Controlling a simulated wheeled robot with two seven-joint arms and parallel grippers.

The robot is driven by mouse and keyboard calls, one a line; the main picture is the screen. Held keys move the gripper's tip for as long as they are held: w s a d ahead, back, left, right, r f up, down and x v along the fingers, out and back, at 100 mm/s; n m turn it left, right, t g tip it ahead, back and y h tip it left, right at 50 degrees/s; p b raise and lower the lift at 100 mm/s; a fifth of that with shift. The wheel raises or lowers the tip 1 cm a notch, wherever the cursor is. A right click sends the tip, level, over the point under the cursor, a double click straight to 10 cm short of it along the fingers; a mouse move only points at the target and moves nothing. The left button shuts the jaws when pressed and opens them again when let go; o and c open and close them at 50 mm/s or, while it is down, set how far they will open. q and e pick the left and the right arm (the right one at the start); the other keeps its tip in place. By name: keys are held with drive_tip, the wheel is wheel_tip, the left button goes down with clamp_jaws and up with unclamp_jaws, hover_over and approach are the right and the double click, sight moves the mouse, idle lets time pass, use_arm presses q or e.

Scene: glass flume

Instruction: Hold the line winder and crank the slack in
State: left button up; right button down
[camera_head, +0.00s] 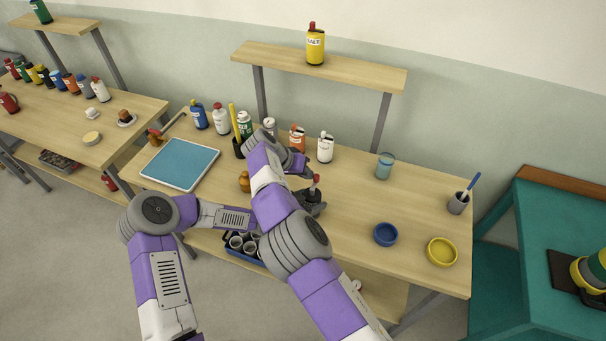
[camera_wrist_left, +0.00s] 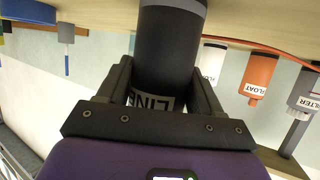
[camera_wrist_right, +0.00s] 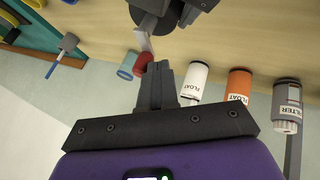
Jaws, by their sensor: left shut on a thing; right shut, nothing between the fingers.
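The line winder (camera_head: 312,203) is a dark cylinder with a crank and red knob (camera_head: 316,178), standing over the bench right of my forearms. In the left wrist view, my left gripper (camera_wrist_left: 160,88) is shut around the winder's dark body (camera_wrist_left: 172,45), with a "LINE" label between the fingers. My right forearm hides most of the left gripper in the head view. My right gripper (camera_head: 305,168) is shut and empty. In the right wrist view, its closed fingertips (camera_wrist_right: 162,72) are right beside the red crank knob (camera_wrist_right: 144,62); I cannot tell whether they touch.
Behind the arms stand several bottles, including an orange one (camera_head: 297,140) and a white one (camera_head: 325,148). A blue-topped tray (camera_head: 180,164) lies left. A blue bowl (camera_head: 386,235) and yellow bowl (camera_head: 442,251) sit right. The bench between winder and bowls is clear.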

drive_tip(key=shift+w+d, duration=0.2)
drive_tip(key=shift+d, duration=0.3)
drive_tip(key=shift+w+d, duration=0.2)
drive_tip(key=shift+d, duration=0.3)
drive_tip(key=shift+d, duration=0.1)
idle(1.1)
